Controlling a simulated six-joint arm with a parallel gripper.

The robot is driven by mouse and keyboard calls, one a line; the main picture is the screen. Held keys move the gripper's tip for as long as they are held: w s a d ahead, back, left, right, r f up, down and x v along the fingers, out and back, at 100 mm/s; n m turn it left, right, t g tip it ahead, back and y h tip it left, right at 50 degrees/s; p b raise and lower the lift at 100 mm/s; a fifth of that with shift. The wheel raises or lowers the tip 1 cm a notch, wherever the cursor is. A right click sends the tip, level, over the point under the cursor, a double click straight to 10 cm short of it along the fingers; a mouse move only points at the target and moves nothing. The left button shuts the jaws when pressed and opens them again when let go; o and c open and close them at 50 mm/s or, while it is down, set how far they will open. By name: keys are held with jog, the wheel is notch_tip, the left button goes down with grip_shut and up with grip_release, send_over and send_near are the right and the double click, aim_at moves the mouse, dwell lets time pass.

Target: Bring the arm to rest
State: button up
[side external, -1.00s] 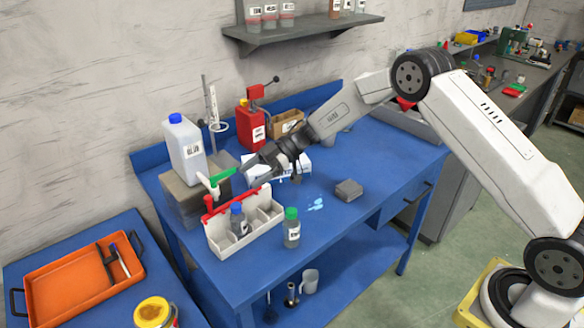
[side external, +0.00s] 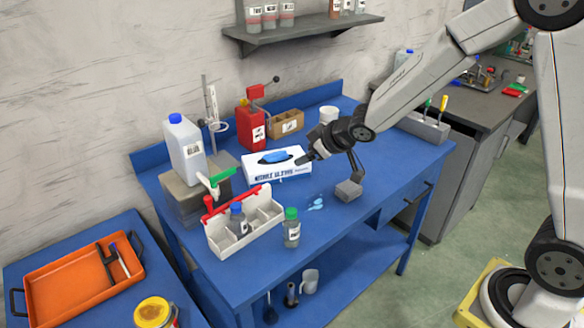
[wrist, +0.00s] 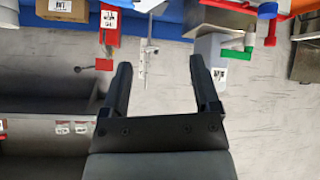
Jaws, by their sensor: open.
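My gripper (side external: 304,157) hangs in the air over the blue workbench (side external: 375,205), near the right end of a white wipes box (side external: 268,168). Nothing is held. My arm bends high at the right of the side view, with its elbow at the top edge.
A white caddy (side external: 226,239) holds a blue-capped bottle (side external: 238,222). A green-capped bottle (side external: 291,232) stands beside it. A grey block (side external: 348,191) lies below my wrist. A red can (side external: 250,130) and a jug (side external: 186,150) stand towards the wall.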

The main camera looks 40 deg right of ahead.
jog(key=s+f+m+g, duration=0.2)
jog(key=s+g, duration=0.1)
jog(key=s, duration=0.7)
jog(key=s+f+m+g+h, duration=0.1)
jog(key=s+f+m+g, duration=0.1)
jog(key=s, duration=0.9)
jog(key=shift+d+g, duration=0.2)
jog(key=shift+g, duration=0.7)
